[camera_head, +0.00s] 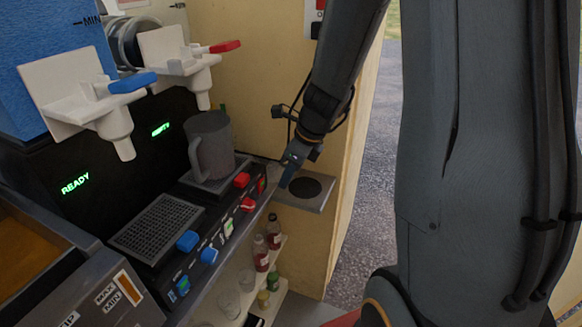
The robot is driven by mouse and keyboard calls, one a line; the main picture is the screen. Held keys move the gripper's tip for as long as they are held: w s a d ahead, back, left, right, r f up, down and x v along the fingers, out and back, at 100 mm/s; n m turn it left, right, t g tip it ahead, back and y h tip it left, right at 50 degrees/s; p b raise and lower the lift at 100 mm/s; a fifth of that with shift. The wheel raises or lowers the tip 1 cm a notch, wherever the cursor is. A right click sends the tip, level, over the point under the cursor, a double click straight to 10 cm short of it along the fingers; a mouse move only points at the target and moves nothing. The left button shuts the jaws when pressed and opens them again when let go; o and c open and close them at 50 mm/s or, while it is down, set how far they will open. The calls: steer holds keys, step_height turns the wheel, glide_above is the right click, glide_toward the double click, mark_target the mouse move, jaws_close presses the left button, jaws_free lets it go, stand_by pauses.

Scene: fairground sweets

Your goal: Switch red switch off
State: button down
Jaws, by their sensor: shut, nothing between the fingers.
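A small red switch (262,185) sits at the right end of the dark front panel, below the slush machine's right drip tray. It looks bright, as if lit; its exact position is too small to tell. My gripper (284,183) is shut and empty. It points down just right of the red switch, by the panel's right end. I cannot tell whether it touches anything. A red knob (248,204) and a red block-like button (242,180) are also close by on the panel.
A grey mug (209,146) stands on the right drip tray. Blue (130,83) and red (223,46) tap levers hang above. A small shelf with a dark disc (305,187) lies below my gripper. Bottles (273,231) and glasses stand on lower shelves. A cream wall (345,170) stands right.

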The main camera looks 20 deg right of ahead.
mark_target(262, 186)
steer(key=shift+w+a+f+p, duration=0.2)
steer(key=shift+w+a+f, duration=0.1)
steer(key=shift+w+a, duration=0.3)
steer(key=shift+w+a+f+p, duration=0.25)
steer(key=shift+w+a+f, duration=0.1)
steer(key=shift+w+a, duration=0.25)
steer(key=shift+w+a+f+p, duration=0.2)
steer(key=shift+w+a+f, duration=0.1)
steer(key=shift+w+a, duration=0.3)
steer(key=shift+w+a+r+p, duration=0.1)
steer(key=shift+w+p, duration=0.05)
steer(key=shift+p, duration=0.15)
steer(key=shift+r, duration=0.1)
steer(key=shift+r+p, duration=0.7)
steer(key=shift+p, duration=0.3)
